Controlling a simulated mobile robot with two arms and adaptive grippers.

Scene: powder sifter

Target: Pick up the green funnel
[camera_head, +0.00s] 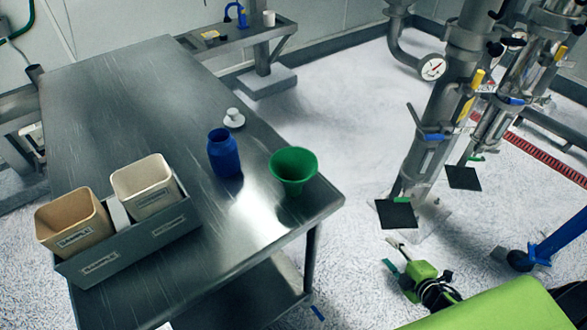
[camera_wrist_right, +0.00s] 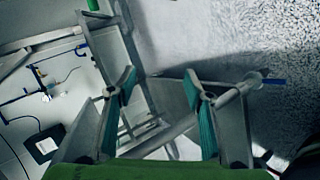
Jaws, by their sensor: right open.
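The green funnel (camera_head: 293,167) stands wide mouth up near the right edge of the steel table (camera_head: 113,103). My right gripper (camera_head: 393,256) is to the right of the table, over the floor, well apart from the funnel. In the right wrist view my right gripper (camera_wrist_right: 159,84) shows its two teal-padded fingers spread, with nothing between them. My left gripper is not in view.
A blue bottle (camera_head: 224,154) stands left of the funnel, with a white cap (camera_head: 234,118) behind it. A grey holder (camera_head: 128,247) with two sample bins, tan (camera_head: 72,222) and cream (camera_head: 147,187), fills the table's front left. Steel pipework (camera_head: 440,120) stands at the right.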

